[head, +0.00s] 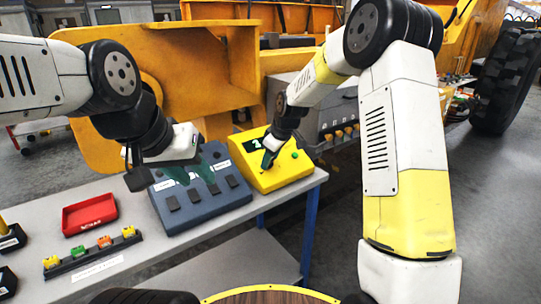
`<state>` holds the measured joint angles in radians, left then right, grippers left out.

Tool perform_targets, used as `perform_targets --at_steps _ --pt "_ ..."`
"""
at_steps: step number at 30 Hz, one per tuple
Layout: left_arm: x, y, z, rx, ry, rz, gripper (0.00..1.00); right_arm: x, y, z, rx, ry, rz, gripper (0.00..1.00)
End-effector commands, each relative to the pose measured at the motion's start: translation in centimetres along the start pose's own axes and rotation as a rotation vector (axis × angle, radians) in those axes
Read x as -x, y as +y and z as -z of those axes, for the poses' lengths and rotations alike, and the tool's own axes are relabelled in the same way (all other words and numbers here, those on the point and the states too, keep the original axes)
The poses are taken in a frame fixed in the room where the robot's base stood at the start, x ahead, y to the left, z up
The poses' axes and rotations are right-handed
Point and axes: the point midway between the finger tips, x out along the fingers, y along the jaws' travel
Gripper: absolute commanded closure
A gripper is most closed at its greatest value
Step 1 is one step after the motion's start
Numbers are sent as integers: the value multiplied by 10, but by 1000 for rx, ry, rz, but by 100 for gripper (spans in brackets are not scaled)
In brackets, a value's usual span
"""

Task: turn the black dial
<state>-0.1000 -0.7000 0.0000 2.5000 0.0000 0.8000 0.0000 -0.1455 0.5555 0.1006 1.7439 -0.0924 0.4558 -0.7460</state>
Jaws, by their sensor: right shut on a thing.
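A yellow control box (284,176) stands on the grey table, with a small dark display and a green button (295,155) on its sloped top. My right gripper (268,161) reaches down onto this top and is shut on the black dial, which its fingers mostly hide. Which way the dial points cannot be made out. My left gripper (195,174) hangs over the blue-grey box left of the yellow one. Its greenish fingers are apart with nothing visible between them.
The blue-grey box (183,218) carries several dark switches. A red tray (88,215) and a black strip with coloured pieces (92,252) lie at the left of the table (137,222). Orange machinery stands close behind.

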Motion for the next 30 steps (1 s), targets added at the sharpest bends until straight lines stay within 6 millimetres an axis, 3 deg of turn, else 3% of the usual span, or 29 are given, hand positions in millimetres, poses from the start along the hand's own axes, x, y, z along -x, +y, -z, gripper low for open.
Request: perform_targets --at_steps 21,30 --pt "0 0 0 0 0 0 64 0 2 0 -641 0 36 93" --pt "0 0 0 0 0 0 64 0 2 -1 -830 0 46 93"
